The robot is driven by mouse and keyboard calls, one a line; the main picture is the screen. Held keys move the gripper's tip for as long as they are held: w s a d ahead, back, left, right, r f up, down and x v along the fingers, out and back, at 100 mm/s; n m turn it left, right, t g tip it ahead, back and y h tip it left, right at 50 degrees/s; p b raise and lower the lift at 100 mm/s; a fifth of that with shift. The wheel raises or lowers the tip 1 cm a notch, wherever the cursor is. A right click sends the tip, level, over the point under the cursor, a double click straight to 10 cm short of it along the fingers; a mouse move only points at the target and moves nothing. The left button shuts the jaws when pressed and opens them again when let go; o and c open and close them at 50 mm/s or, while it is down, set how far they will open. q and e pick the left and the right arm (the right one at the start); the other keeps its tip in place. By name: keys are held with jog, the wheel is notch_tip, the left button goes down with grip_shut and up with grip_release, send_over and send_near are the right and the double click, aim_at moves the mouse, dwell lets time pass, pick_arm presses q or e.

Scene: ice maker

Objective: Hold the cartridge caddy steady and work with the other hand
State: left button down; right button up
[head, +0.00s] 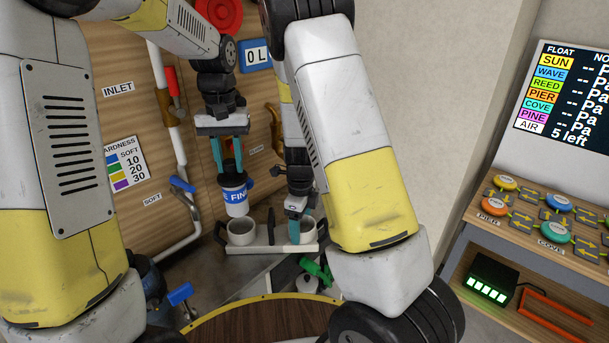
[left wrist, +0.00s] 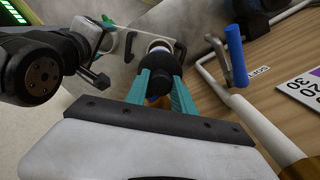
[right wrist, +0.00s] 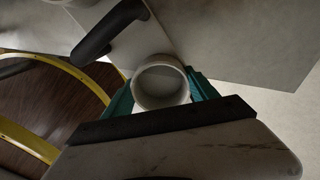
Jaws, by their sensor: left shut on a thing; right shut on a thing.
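My left gripper (head: 231,165) points down and is shut on a white cartridge with a blue "FINE" band (head: 235,197). The cartridge is upright, just over the caddy's left cup (head: 242,234); I cannot tell whether it touches the rim. The cartridge (left wrist: 160,47) also shows in the left wrist view.
A wooden panel (head: 115,65) with white pipes and a blue-handled valve (head: 182,184) stands behind and left. A yellow-rimmed round wooden top (head: 262,322) is in front of the caddy. A bench with coloured discs (head: 550,225) is at the right. A green-handled part (head: 317,270) lies below the caddy.

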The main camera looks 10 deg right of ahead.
aim_at(232, 176)
pick_arm(q)
jog(key=shift+r, duration=0.8)
jog(key=shift+f, duration=5.4)
jog(key=c, duration=1)
grip_release()
jog(key=shift+r, duration=0.1)
notch_tip(232, 176, up, 12)
jog(key=shift+f, duration=0.1)
jog(key=shift+r, duration=3.5)
